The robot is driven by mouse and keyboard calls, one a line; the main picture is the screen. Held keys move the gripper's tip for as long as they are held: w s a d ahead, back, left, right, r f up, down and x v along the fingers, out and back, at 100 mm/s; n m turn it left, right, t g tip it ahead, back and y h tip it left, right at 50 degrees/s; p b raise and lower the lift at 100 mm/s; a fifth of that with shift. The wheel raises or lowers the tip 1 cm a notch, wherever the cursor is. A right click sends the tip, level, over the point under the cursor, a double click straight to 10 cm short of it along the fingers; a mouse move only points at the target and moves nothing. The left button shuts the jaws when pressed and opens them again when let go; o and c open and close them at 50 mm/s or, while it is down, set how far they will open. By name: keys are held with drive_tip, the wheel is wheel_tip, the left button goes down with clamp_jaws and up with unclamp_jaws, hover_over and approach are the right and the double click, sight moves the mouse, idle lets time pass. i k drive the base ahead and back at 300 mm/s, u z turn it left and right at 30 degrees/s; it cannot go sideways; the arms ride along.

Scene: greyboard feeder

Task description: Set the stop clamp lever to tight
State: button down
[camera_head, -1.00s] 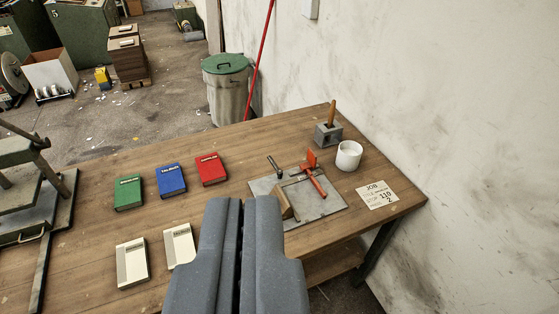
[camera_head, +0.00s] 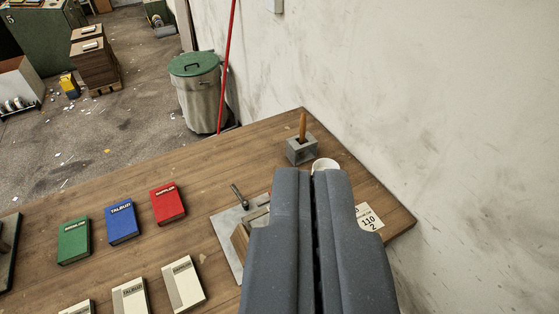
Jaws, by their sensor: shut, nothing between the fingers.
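A grey metal plate (camera_head: 226,232) with a wooden block (camera_head: 240,240) and a fixture lies on the table. A dark lever (camera_head: 240,197) stands tilted at the plate's far left part. I cannot tell whether it is the stop clamp lever or which setting it has. The red-handled part of the fixture is almost wholly hidden behind my gripper. My gripper (camera_head: 313,175) is shut and empty. In the picture it covers the right part of the plate; its height above it is unclear.
A white cup (camera_head: 324,164) and a grey block with a wooden handle (camera_head: 301,150) stand beyond my gripper. A job card (camera_head: 369,222) lies at right, partly covered. Green (camera_head: 74,240), blue (camera_head: 122,222) and red (camera_head: 168,204) boxes and several cream boxes stand at left. A wall bounds the right.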

sight(246, 204)
drive_tip(key=u, duration=0.05)
drive_tip(key=i, duration=1.25)
drive_tip(key=u, duration=0.4)
